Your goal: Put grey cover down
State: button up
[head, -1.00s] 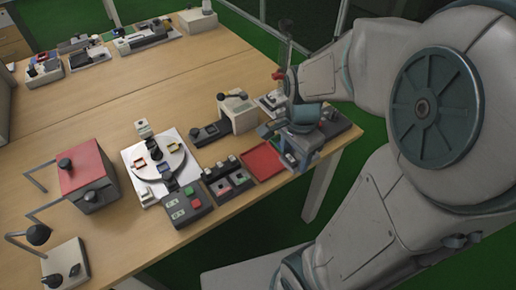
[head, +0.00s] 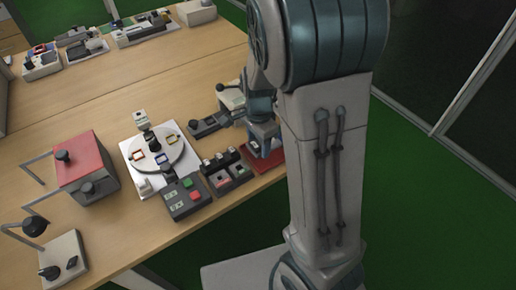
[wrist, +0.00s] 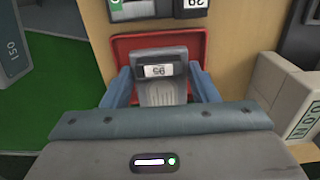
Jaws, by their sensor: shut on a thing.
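The grey cover (wrist: 161,92) is a grey block with a dark top piece and a white label. In the wrist view it sits between the blue-grey fingers of my gripper (wrist: 164,88), which is shut on it. A red tray (wrist: 122,48) lies directly below and around it in that view. In the head view my gripper (head: 263,138) points down over the red tray (head: 271,165) near the table's front edge. The cover is mostly hidden there, and I cannot tell whether it touches the tray.
Left of the tray are a switch box (head: 226,172), a button box with red and green buttons (head: 187,198) and a round turntable (head: 156,153). A grey device with a black lever (head: 209,124) stands behind. My arm hides the table's right end.

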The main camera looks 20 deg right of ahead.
jog(key=shift+f, duration=1.5)
jog(key=shift+f+b, duration=0.1)
jog(key=shift+b, duration=0.2)
jog(key=o, duration=1)
jog(key=shift+c, duration=0.2)
